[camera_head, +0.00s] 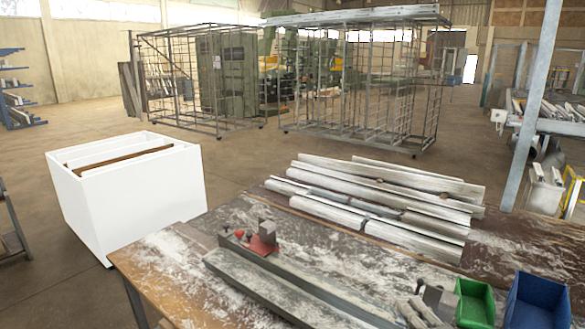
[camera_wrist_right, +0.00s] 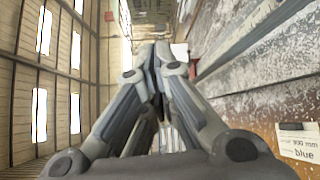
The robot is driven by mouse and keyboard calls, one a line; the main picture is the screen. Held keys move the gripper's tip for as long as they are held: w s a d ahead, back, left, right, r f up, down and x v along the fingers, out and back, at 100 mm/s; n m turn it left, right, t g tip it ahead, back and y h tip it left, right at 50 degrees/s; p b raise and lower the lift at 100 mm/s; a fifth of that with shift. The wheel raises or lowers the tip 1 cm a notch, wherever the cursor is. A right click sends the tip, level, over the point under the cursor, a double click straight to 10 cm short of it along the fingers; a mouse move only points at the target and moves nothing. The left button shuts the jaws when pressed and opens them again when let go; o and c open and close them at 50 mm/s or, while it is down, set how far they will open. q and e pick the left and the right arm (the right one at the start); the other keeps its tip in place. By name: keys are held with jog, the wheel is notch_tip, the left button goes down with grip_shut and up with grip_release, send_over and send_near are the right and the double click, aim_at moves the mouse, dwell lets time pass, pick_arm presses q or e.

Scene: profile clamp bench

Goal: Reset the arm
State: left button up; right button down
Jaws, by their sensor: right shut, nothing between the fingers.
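My right gripper (camera_head: 424,308) shows at the bottom edge of the head view, over the front of the workbench (camera_head: 165,275), just left of the green bin. In the right wrist view its fingers (camera_wrist_right: 155,52) are together and empty. My left gripper is not in view. A clamp fixture with a red block (camera_head: 262,243) sits on the bench at the end of a long grey rail (camera_head: 290,285). Several silvery profiles (camera_head: 380,200) lie side by side at the back of the bench.
A green bin (camera_head: 475,302) and a blue bin (camera_head: 538,302) stand at the bench's front right. A white slotted box (camera_head: 130,195) stands at the left, beyond the bench edge. Wire cages (camera_head: 365,95) stand far back. A label reading "blue" (camera_wrist_right: 298,142) shows in the wrist view.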

jog(key=s+f+m+g+h, duration=0.4)
jog(key=s+f+m+g, duration=0.2)
jog(key=s+f+m, duration=0.6)
jog(key=s+a+f+m+g+y, duration=0.15)
jog(key=s+f+m+g, duration=0.25)
jog(key=s, duration=0.5)
jog(key=s+a+f+m+g, duration=0.3)
jog(key=s+f+m+g, duration=0.1)
jog(key=s, duration=0.5)
notch_tip(320, 180, down, 36)
jog(key=s+r+g+b, duration=0.1)
jog(key=s+b, duration=0.1)
jog(key=b, duration=0.8)
jog(key=s+d+f+b, duration=0.1)
jog(key=s+f+b, duration=0.3)
jog(key=s+f, duration=0.4)
jog(key=s+d+f+g+b, duration=0.1)
jog(key=s+f, duration=0.7)
jog(key=f, duration=0.8)
jog(key=d+b, duration=0.1)
jog(key=b, duration=0.1)
jog(key=shift+s+f+n+b, duration=0.15)
jog(key=shift+f+n+b, duration=0.2)
jog(key=shift+n+b, duration=0.05)
jog(key=shift+d, duration=0.1)
